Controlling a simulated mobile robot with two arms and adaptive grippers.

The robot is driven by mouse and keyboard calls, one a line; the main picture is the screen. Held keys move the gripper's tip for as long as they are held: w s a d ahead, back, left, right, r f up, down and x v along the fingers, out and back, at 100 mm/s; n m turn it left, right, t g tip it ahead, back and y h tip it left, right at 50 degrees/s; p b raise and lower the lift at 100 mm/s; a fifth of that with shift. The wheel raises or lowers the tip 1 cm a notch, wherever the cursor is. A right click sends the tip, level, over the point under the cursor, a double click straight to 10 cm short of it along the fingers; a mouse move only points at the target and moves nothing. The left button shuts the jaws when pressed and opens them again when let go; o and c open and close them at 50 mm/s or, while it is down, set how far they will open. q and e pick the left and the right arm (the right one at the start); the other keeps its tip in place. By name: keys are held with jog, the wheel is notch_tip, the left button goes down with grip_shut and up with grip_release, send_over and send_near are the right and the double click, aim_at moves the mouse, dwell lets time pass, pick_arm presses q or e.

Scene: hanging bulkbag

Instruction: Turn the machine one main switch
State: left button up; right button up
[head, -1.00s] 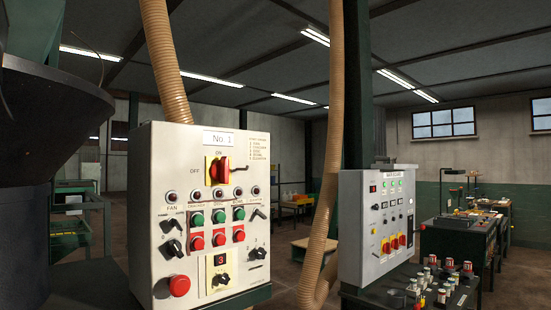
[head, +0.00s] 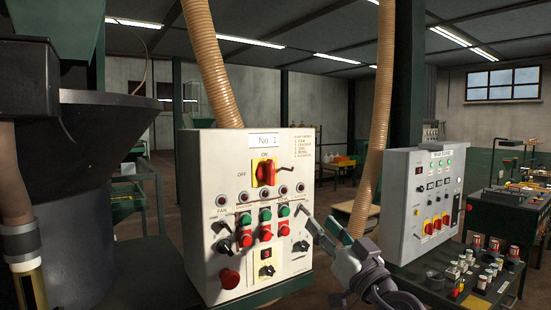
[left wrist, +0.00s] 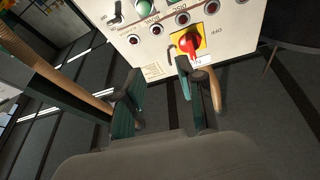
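The machine one main switch (head: 267,173) is a red rotary handle on a yellow plate, high on the light grey panel marked "No. 1" (head: 215,170). The handle looks roughly upright, towards the ON mark; OFF is to its left. In the left wrist view the switch (left wrist: 190,44) appears upside down beyond my left gripper (left wrist: 163,88), whose fingers are spread with nothing held.
A second grey panel (head: 405,210) stands to the right, with a bench of bottles and jars (head: 465,275) before it. A tan hose (head: 376,130) hangs between the panels; another (head: 210,65) rises behind panel one. A dark hopper (head: 105,130) stands left.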

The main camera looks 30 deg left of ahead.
aim_at(273, 169)
pick_arm(q)
jog(key=s+a+r+n+g+y, duration=0.1)
jog(key=s+r+n+g+y, duration=0.15)
jog(key=s+r, duration=0.2)
jog(key=shift+n+h, duration=0.25)
jog(key=p+x, duration=0.2)
jog(key=x, duration=0.2)
jog(key=p+x, duration=0.3)
jog(key=x, duration=0.1)
jog(key=w+p+x, duration=0.1)
jog(key=p+x, duration=0.2)
jog(key=x, duration=0.1)
jog(key=shift+w+a+r, duration=0.1)
jog(key=shift+r, duration=0.25)
jog(key=shift+w+a+p, duration=0.25)
jog(key=shift+a+p, duration=0.05)
jog(key=shift+a, duration=0.25)
grip_shut()
